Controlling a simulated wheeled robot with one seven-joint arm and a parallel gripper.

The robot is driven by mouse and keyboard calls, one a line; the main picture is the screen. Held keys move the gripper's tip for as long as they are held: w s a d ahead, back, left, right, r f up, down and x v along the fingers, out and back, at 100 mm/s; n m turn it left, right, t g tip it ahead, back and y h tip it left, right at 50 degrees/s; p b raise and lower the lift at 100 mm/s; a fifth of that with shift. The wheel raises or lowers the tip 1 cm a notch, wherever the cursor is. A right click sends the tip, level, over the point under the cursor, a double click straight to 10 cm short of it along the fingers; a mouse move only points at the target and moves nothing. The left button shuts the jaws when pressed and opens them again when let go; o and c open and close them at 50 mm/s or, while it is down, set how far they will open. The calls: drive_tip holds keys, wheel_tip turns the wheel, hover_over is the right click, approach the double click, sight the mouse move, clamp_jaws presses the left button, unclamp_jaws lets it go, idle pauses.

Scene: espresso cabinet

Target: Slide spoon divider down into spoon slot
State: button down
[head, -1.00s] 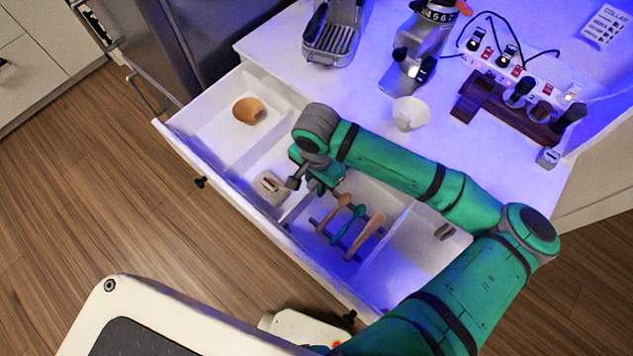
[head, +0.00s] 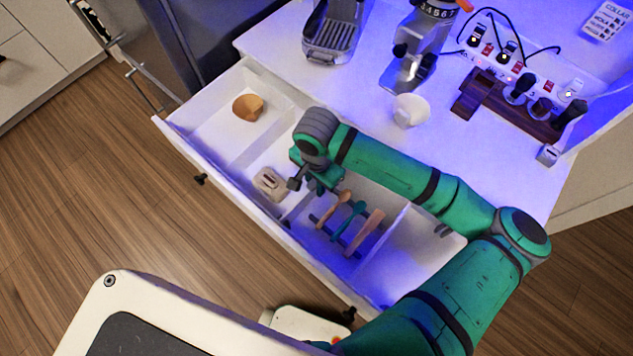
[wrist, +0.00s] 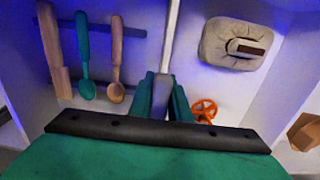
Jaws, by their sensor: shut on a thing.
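The spoon divider (wrist: 173,40) is a thin pale panel, seen nearly edge-on in the wrist view, running away from my fingers. My gripper (wrist: 163,92) is shut on its near end; in the head view my gripper (head: 318,182) is low over the open drawer. The divider stands between several spoons (wrist: 85,60) on one side and a beige block with a slot (wrist: 236,44) on the other. The spoons also show in the head view (head: 347,222). The spoon slot is hidden, and I cannot tell how deep the divider sits.
The white drawer (head: 225,185) has other partitions and an orange-brown container (head: 248,107) in its far-left compartment. A small orange wheel-shaped part (wrist: 204,110) shows beside my fingers. A white cup (head: 411,110) and coffee machines stand on the counter (head: 290,85) behind the drawer.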

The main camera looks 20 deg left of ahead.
drive_tip(key=c, duration=1.6)
unclamp_jaws()
drive_tip(key=shift+o, duration=0.2)
wheel_tip(320, 180, up, 11)
drive_tip(key=shift+f, duration=0.15)
